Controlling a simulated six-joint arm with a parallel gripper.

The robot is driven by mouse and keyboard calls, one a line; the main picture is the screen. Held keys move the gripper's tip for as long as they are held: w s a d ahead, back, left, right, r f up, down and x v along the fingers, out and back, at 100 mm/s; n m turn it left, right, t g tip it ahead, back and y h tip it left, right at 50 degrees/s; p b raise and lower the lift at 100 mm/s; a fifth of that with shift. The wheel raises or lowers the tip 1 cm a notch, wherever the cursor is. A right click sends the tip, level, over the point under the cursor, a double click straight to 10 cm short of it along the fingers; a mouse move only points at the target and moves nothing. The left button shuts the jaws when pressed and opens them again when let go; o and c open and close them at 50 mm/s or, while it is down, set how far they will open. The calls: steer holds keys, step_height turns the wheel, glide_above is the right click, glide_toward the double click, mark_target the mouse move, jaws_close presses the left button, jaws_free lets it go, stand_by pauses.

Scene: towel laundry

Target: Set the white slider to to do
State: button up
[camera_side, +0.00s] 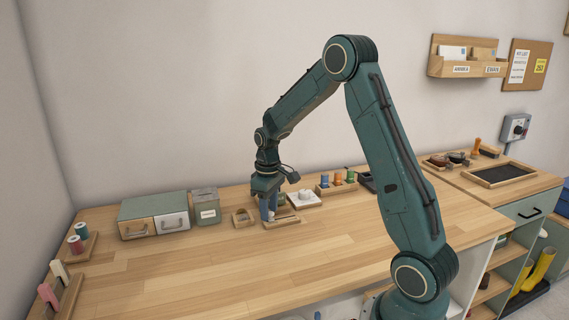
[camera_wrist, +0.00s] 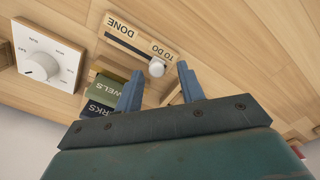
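The slider board (camera_wrist: 140,50) is a small wooden panel with a dark slot, labelled DONE at one end and TO DO at the other. Its round white knob (camera_wrist: 156,68) sits at the TO DO end of the slot. My gripper (camera_wrist: 160,67) is open, with its blue-grey fingertips apart on either side of the knob in the wrist view. I cannot tell whether a finger touches it. In the side view my gripper (camera_side: 268,216) points down over the board (camera_side: 284,218), and the knob cannot be made out there.
A white dial panel (camera_wrist: 45,55) and green and navy labelled blocks (camera_wrist: 108,88) lie close by.

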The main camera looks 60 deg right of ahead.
step_height(320, 180, up, 14)
stand_by(0.7)
steer(key=shift+f, duration=0.1)
steer(key=s+a+r+t, duration=0.3)
steer(key=s+a+r, duration=0.3)
steer(key=s+a, duration=0.45)
steer(key=s+a+f+t, duration=0.2)
steer(key=s+a, duration=0.6)
steer(key=s, duration=0.2)
steer(key=shift+s+a+f+t, duration=0.2)
steer(key=shift+s+a+t, duration=0.1)
steer(key=shift+s, duration=0.05)
stand_by(1.8)
